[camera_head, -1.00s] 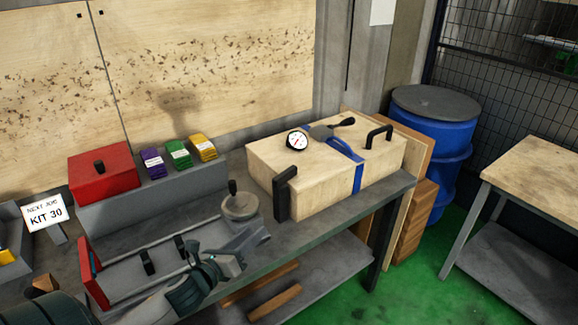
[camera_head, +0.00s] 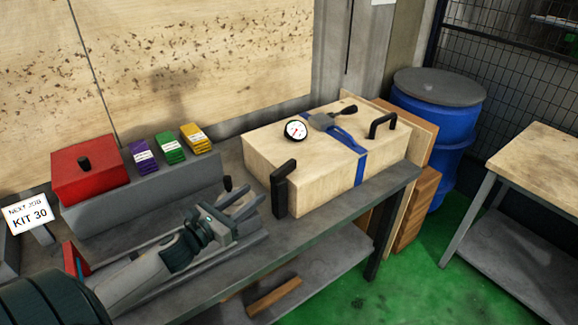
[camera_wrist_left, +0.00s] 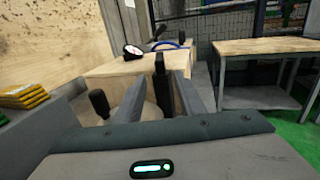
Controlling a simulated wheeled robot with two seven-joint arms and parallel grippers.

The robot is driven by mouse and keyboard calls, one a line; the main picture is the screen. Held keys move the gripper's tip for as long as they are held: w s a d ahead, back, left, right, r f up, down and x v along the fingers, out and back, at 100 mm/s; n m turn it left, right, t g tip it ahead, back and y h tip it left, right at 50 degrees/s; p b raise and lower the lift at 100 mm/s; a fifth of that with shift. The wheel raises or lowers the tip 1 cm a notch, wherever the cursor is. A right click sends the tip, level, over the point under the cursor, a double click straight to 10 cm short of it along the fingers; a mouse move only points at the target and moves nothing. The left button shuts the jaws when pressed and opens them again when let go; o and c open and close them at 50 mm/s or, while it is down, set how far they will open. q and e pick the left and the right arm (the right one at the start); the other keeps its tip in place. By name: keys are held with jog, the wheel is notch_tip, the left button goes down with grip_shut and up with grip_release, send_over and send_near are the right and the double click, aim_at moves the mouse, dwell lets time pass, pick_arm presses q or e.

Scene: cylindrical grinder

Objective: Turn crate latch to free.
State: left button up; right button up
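The wooden crate (camera_head: 330,172) stands on the grey bench, with a blue strap (camera_head: 361,165) around it. On its lid is a grey buckle-like latch lever (camera_head: 322,122) with a black knob (camera_head: 347,111); the wrist view shows it only small and far. A round white gauge (camera_head: 295,131) sits beside it. Black handles are on the near end (camera_head: 284,188) and the lid's right (camera_head: 382,125). My left gripper (camera_head: 253,200) is open and empty, left of the crate and apart from it. In the left wrist view the end handle (camera_wrist_left: 160,78) shows beyond the fingers. My right gripper is out of view.
A red box (camera_head: 88,174) and purple, green and yellow packs (camera_head: 170,150) sit on a raised grey ledge left of the crate. A handwheel's black knob (camera_head: 228,184) stands close behind my gripper. A blue drum (camera_head: 440,120) stands right of the bench.

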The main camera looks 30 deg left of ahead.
aim_at(289, 166)
pick_arm(q)
jog(key=shift+w+d+r+p, duration=0.1)
jog(key=shift+w+p, duration=0.2)
jog(key=shift+w, duration=0.45)
jog(key=w+p, duration=0.1)
jog(key=w, duration=0.3)
jog(key=w+d+p, duration=0.1)
jog(key=w+p, duration=0.1)
jog(key=w, duration=0.3)
jog(key=w+d+p, duration=0.1)
jog(key=w, duration=0.4)
jog(key=shift+w+p, duration=0.15)
jog(key=shift+p, duration=0.2)
jog(key=shift+w, duration=0.65)
grip_shut()
